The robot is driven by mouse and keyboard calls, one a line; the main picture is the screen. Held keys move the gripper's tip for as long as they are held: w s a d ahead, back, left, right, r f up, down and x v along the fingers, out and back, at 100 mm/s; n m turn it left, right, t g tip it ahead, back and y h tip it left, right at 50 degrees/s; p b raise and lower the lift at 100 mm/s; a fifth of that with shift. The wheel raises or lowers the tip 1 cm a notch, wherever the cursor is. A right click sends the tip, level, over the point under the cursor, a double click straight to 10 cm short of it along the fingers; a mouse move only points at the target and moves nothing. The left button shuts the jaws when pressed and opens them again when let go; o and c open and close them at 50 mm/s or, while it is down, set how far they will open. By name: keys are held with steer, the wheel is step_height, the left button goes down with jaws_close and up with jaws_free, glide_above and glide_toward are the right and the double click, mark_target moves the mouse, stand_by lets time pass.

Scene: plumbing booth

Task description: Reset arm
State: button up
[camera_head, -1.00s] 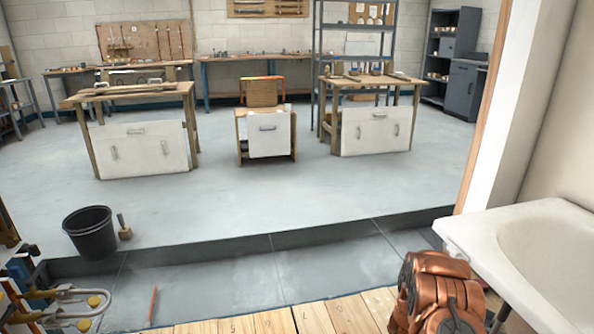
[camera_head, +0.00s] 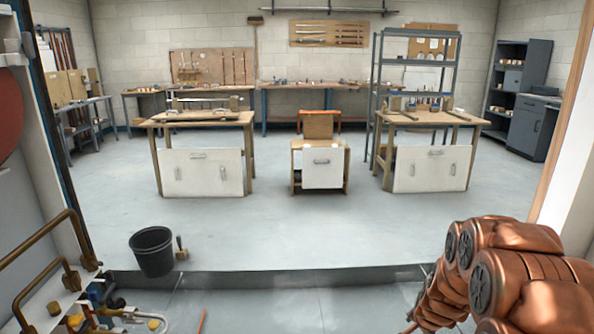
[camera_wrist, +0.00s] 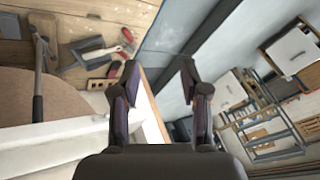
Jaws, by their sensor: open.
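My copper-coloured arm (camera_head: 500,275) is at the lower right of the head view, its joints folded close together. In the wrist view my gripper (camera_wrist: 158,75) is open, its two dark fingers apart with nothing between them. Behind the fingers, the wrist view shows a wooden surface at the left and the grey floor and workbenches, tilted, at the right.
A black bucket (camera_head: 152,252) stands on the floor beside a small brush (camera_head: 181,248). Two workbenches and a small cabinet (camera_head: 322,168) stand farther back. Pipes and valves are at the left. Tools with red parts (camera_wrist: 127,36) lie on the wood. The middle floor is clear.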

steer(key=s+a+r+n+g+y+p, duration=0.1)
steer(key=s+a+r+n+g+p, duration=0.2)
steer(key=s+a+r, duration=0.6)
steer(key=s+a+r+n+y+p, duration=0.1)
steer(key=s+a+r+n+p, duration=0.2)
steer(key=s+r+p, duration=0.65)
steer(key=s+a+r+n+g+p, duration=0.1)
steer(key=s+r+n+g+p, duration=0.1)
steer(key=s+r, duration=0.6)
steer(key=s+a+r+n+g+p, duration=0.2)
steer(key=s+r+n, duration=0.2)
steer(key=s+r, duration=0.5)
steer(key=s, duration=0.4)
steer(key=shift+s+r+g, duration=0.2)
steer(key=shift+s+g, duration=0.05)
steer(key=shift+g, duration=0.05)
